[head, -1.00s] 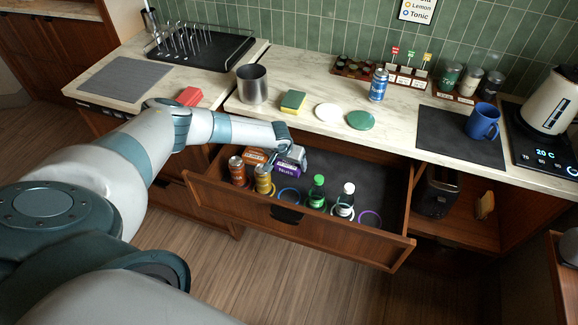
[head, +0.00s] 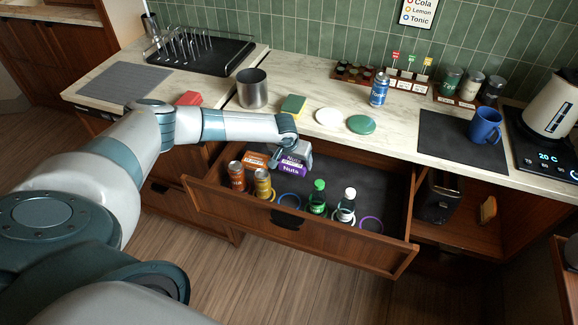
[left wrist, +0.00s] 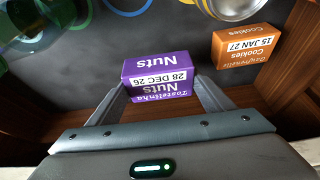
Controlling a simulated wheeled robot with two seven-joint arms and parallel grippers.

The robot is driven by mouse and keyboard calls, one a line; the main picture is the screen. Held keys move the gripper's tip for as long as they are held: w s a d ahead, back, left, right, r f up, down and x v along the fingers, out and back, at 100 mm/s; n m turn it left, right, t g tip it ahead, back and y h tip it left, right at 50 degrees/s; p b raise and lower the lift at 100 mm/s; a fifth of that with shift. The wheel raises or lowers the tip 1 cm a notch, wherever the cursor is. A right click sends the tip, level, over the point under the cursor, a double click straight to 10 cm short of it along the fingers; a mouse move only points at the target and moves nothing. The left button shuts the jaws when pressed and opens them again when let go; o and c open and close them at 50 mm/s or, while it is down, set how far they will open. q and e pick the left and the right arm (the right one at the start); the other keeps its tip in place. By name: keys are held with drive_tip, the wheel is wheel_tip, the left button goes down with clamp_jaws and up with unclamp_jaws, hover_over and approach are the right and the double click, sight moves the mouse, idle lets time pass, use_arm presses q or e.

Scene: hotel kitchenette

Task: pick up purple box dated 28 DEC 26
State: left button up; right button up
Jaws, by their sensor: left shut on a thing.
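The purple nuts box (head: 292,169) is in the back left part of the open drawer in the head view. In the left wrist view the purple box (left wrist: 158,76) shows the words Nuts and 28 DEC 26, upside down. My left gripper (head: 291,155) reaches down over the drawer and is shut on this box, with one finger on each side of it in the wrist view. I cannot tell if the box's underside touches the drawer floor. My right gripper is not in view.
An orange cookies box (left wrist: 245,45) dated 15 JAN 27 lies close beside the purple box. Cans (head: 237,175) and bottles (head: 317,197) stand along the drawer's front (head: 300,228). The counter edge (head: 350,145) is just behind the gripper.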

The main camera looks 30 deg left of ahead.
use_arm(q)
drive_tip(key=d+r+b, duration=0.2)
drive_tip(key=d+r, duration=0.3)
drive_tip(key=d, duration=0.4)
drive_tip(key=shift+s+d+r, duration=0.2)
drive_tip(key=shift+d+r, duration=0.05)
drive_tip(key=shift+r, duration=0.15)
